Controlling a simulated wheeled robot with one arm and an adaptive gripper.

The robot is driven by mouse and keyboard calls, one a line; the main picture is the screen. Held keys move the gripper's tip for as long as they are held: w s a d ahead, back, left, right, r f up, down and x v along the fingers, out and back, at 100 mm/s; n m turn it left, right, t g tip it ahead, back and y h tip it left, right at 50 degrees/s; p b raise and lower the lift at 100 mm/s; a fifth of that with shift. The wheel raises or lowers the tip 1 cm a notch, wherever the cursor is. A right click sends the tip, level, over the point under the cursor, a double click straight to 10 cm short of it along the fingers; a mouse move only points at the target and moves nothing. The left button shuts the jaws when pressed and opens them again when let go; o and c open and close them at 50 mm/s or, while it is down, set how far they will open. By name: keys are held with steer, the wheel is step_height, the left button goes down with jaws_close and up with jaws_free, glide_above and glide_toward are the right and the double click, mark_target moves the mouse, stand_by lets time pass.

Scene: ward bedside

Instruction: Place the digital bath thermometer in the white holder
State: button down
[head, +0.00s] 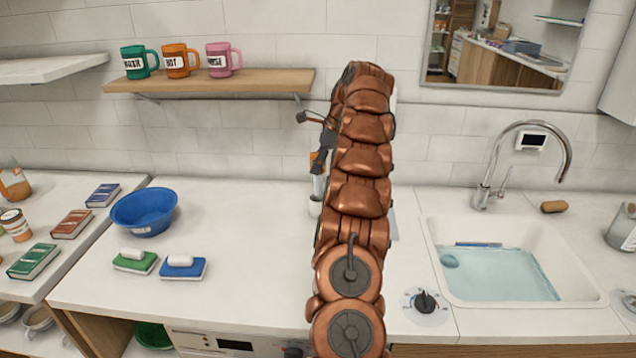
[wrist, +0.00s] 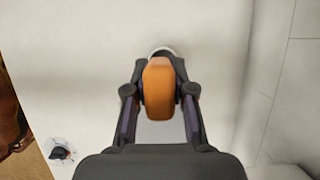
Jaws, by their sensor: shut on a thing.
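My gripper (head: 320,155) is shut on the orange-topped digital bath thermometer (wrist: 159,88). In the head view only a bit of its orange part (head: 314,158) and a pale lower part show beside my arm, which hides much of it. It looks roughly upright there. The white holder (head: 315,208) stands on the counter directly below it. Its round rim (wrist: 160,50) shows just beyond the orange end in the wrist view. I cannot tell whether the thermometer's lower end is inside the holder or just above it.
A sink with water (head: 505,275) lies to the right, with a tap (head: 490,180) and a dial (head: 425,302) nearby. A blue bowl (head: 145,212) and two sponges (head: 183,268) are on the left. A shelf with mugs (head: 210,80) is above.

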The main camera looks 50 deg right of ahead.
mark_target(324, 171)
steer(key=shift+f+p, duration=0.55)
steer(key=shift+f, duration=2.4)
steer(key=shift+d+f+p, duration=0.15)
steer(key=shift+f+p, duration=0.05)
steer(key=shift+p, duration=0.15)
steer(key=shift+w+f, duration=0.15)
steer(key=shift+f, duration=0.05)
steer(key=shift+f, duration=0.15)
steer(key=c, duration=1)
jaws_free()
steer(key=shift+b+v, duration=0.65)
steer(key=shift+v, duration=1.65)
steer(key=p+v, duration=0.4)
steer(key=v, duration=0.3)
steer(key=shift+r, duration=0.35)
